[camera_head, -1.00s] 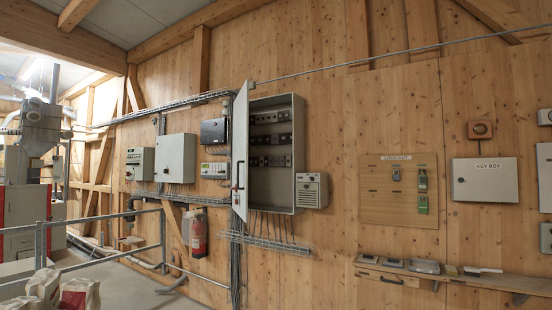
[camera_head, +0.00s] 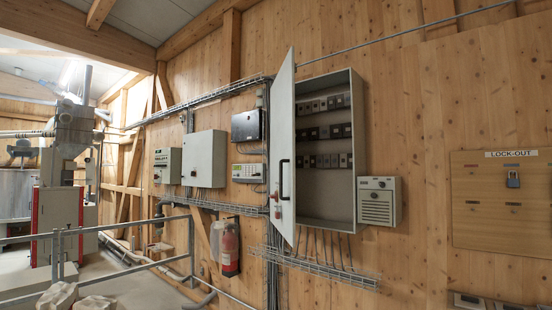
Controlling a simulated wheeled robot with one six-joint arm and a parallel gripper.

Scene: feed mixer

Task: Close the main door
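The main door (camera_head: 283,150) is the tall light-grey door of an electrical cabinet (camera_head: 357,150) on the wooden wall. It stands wide open, swung out from the cabinet's left side, and shows a black handle (camera_head: 284,179). Inside the cabinet, rows of dark breakers (camera_head: 325,132) are visible. My gripper is not in view.
A smaller grey box (camera_head: 379,201) hangs right of the cabinet, and a wire tray (camera_head: 315,268) runs below it. A lock-out board (camera_head: 500,200) is further right. Metal railing (camera_head: 110,240) and a fire extinguisher (camera_head: 229,248) stand at the left.

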